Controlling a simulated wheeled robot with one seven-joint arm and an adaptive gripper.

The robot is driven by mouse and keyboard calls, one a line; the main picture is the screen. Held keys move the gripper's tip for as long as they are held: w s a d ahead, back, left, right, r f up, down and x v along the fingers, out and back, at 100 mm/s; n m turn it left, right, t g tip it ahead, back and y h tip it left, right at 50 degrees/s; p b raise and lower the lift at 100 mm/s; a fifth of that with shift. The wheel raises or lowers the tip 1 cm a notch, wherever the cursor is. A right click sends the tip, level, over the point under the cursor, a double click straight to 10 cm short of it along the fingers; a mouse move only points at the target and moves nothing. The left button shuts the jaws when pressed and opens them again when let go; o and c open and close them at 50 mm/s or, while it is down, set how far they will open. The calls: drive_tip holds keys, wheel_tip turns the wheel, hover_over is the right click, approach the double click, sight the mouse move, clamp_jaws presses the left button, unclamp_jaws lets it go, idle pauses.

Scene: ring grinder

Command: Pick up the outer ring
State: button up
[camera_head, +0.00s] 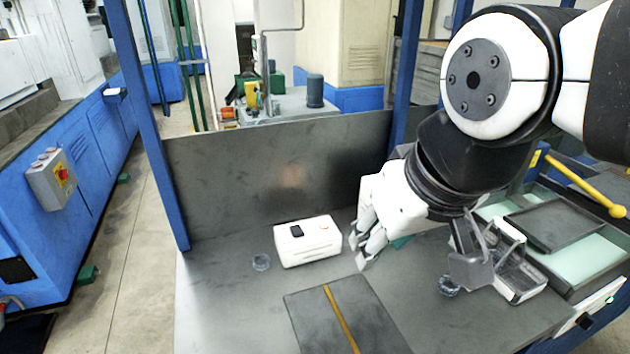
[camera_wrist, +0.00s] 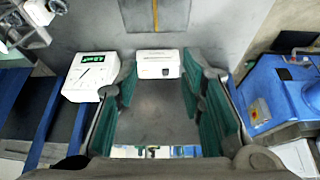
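I cannot tell which is the outer ring. My gripper (camera_head: 415,255) is above the table, right of the white box. In the wrist view its green-padded fingers (camera_wrist: 158,78) are spread wide with nothing held. The left ring-like part is not visible there.
A dark mat (camera_head: 375,322) with a yellow stripe lies at the table's front. A metal basket (camera_head: 520,278) stands at the right. A white device with a green display (camera_wrist: 92,75) stands beside the white box. A grey panel (camera_head: 280,175) closes the table's back.

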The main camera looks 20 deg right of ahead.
drive_tip(key=o, duration=0.4)
drive_tip(key=w+d+m, duration=0.1)
drive_tip(key=w+d, duration=0.1)
drive_tip(key=w+d+m+g+h, duration=0.1)
drive_tip(key=w+d, duration=0.1)
drive_tip(key=w+d+m+p, duration=0.1)
drive_tip(key=w+d+m, duration=0.1)
drive_tip(key=shift+w+f+g, duration=0.1)
drive_tip(key=shift+f+g, duration=0.2)
drive_tip(key=shift+g, duration=0.1)
drive_tip(key=m+g+y+p, duration=0.1)
drive_tip(key=m+g+p, duration=0.15)
drive_tip(key=m, duration=0.95)
hover_over(448, 293)
drive_tip(key=w+d, duration=0.2)
wheel_tip(448, 293, down, 20)
drive_tip(key=shift+g, duration=0.45)
wheel_tip(448, 293, down, 8)
drive_tip(key=shift+w+a+f, duration=0.1)
drive_tip(key=shift+a+f, duration=0.05)
drive_tip(key=shift+f, duration=0.05)
drive_tip(key=f, duration=0.1)
drive_tip(key=f+p, duration=0.1)
drive_tip(key=f, duration=0.2)
drive_tip(key=shift+s+f+p, duration=0.2)
drive_tip(key=shift+s+p, duration=0.1)
drive_tip(key=shift+w+f, duration=0.1)
drive_tip(key=shift+f, duration=0.35)
